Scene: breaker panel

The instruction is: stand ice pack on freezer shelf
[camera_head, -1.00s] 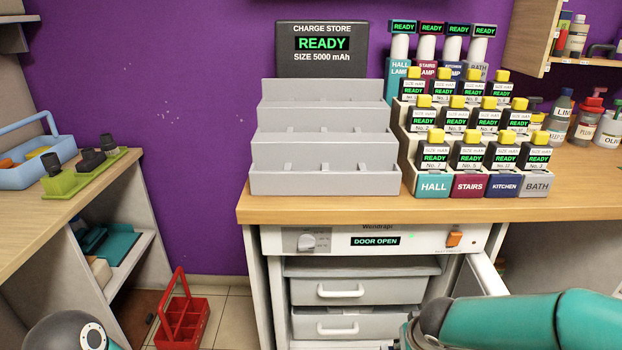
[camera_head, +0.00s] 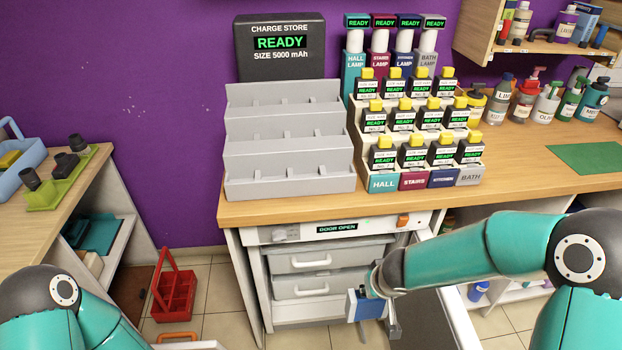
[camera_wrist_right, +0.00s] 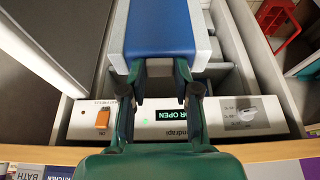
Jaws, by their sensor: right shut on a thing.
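The ice pack (camera_head: 366,306) is a blue block with pale grey ends. My right gripper (camera_head: 384,310) is shut on it and holds it in front of the freezer (camera_head: 290,236). In the right wrist view the ice pack (camera_wrist_right: 160,28) lies between the fingertips of my right gripper (camera_wrist_right: 160,72), blue face showing, over the freezer's grey interior. The freezer's display reads DOOR OPEN. Grey drawers (camera_head: 315,260) with white handles show inside; which surface is the shelf, I cannot tell. My left arm shows at the lower left, but its gripper is out of view.
The open freezer door (camera_head: 448,318) stands to the right of the held pack. The wooden counter (camera_head: 290,208) above carries a grey charge rack (camera_head: 290,180) and several battery modules. A red carrier (camera_head: 174,290) stands on the floor at left.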

